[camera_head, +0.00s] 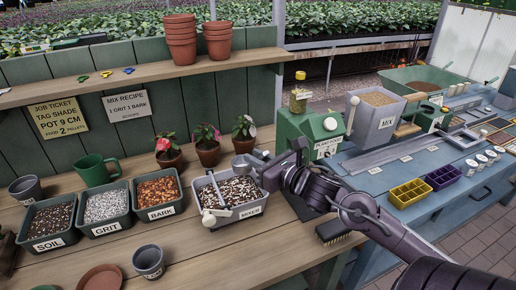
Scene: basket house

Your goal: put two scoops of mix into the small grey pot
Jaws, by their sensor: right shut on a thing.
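My right gripper (280,172) reaches in from the right, shut on what looks like a grey scoop (244,162). The scoop is at the back right rim of the grey tray labelled MIXER (237,214), which holds a dark, white-flecked mix (236,189). I cannot tell whether the scoop has anything in it. A small grey pot (149,262) stands upright at the front of the wooden bench. Another grey pot (27,190) stands at the far left. A grey hopper labelled MIX (371,122) stands on the blue table.
Bins of soil (49,222), grit (105,206) and bark (158,191) stand left of the mixer. A green mug (94,170) and several potted flowers (207,146) are behind. A brush (332,232) lies near the right edge. Bare bench lies right of the front pot.

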